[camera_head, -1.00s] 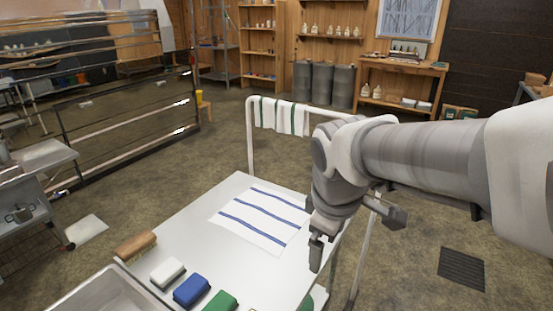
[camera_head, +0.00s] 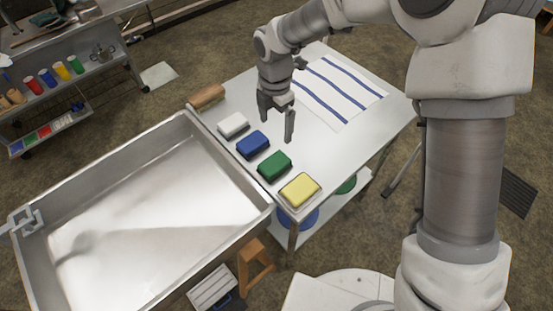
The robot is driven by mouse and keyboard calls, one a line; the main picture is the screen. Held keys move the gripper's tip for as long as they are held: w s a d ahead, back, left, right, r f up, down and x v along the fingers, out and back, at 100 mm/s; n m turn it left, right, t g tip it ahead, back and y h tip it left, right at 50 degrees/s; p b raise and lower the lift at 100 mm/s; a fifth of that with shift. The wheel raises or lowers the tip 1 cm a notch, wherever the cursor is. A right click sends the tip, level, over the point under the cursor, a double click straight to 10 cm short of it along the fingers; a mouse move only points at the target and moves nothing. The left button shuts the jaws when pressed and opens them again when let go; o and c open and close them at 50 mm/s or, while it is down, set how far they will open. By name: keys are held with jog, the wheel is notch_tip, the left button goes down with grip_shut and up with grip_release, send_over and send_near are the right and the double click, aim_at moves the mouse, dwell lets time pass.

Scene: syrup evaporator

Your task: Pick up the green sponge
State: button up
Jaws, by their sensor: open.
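The green sponge (camera_head: 274,166) lies on the white table (camera_head: 352,146), in a row between the blue sponge (camera_head: 253,145) and the yellow sponge (camera_head: 299,190). My gripper (camera_head: 277,122) is open and empty, pointing down. In the picture its fingers are just above and beside the blue and green sponges. I cannot tell its exact height over the table. The green sponge is fully in view.
A white sponge (camera_head: 233,125) and a brown brush (camera_head: 207,97) continue the row. A striped cloth (camera_head: 338,92) lies flat behind. A large metal basin (camera_head: 92,149) adjoins the table's left edge. A wooden stool (camera_head: 254,267) stands below.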

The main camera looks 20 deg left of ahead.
send_near(275, 162)
jog(key=f, duration=0.5)
jog(key=shift+w+f, duration=0.1)
jog(key=shift+w, duration=0.1)
jog(key=f, duration=0.4)
jog(key=shift+s+p, duration=0.3)
jog(key=shift+f, duration=0.65)
jog(key=shift+c, duration=0.2)
jog(key=c, duration=1.2)
jog(key=shift+o, duration=0.2)
jog(key=shift+r, duration=0.2)
